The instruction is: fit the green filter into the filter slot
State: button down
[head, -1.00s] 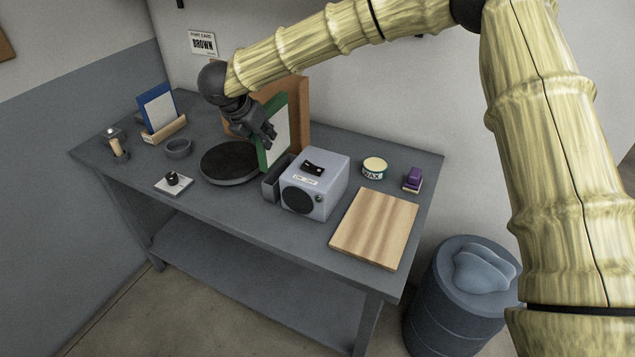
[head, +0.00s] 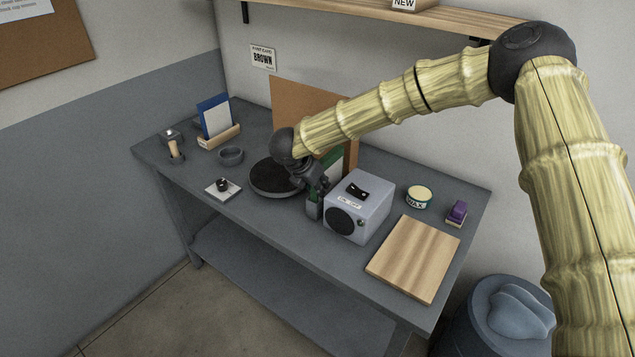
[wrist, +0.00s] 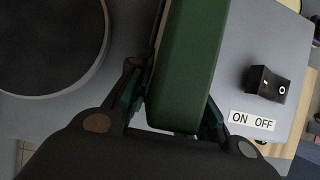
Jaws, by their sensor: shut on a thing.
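The green filter (head: 331,160), a flat panel with a green frame and pale face, is held in my gripper (head: 316,187). In the wrist view the frame's green edge (wrist: 190,62) runs between the two fingers of the gripper (wrist: 174,112). The filter slot (head: 313,209) is a narrow grey holder against the left side of the grey machine (head: 357,207). The gripper and filter are low at the slot, close to the machine. My gripper and wrist hide the filter's lower part, so I cannot tell whether it is inside the slot.
A round dark plate (head: 272,182) lies left of the slot. A brown board (head: 300,108) stands behind. A blue panel (head: 215,116) stands in a wooden holder at the left. A wooden board (head: 414,258), wax tin (head: 418,197) and purple block (head: 457,210) are at the right.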

jog(key=c, duration=1.3)
grip_release()
jog(key=shift+r, duration=0.1)
jog(key=b+v, duration=0.3)
jog(key=v, duration=0.9)
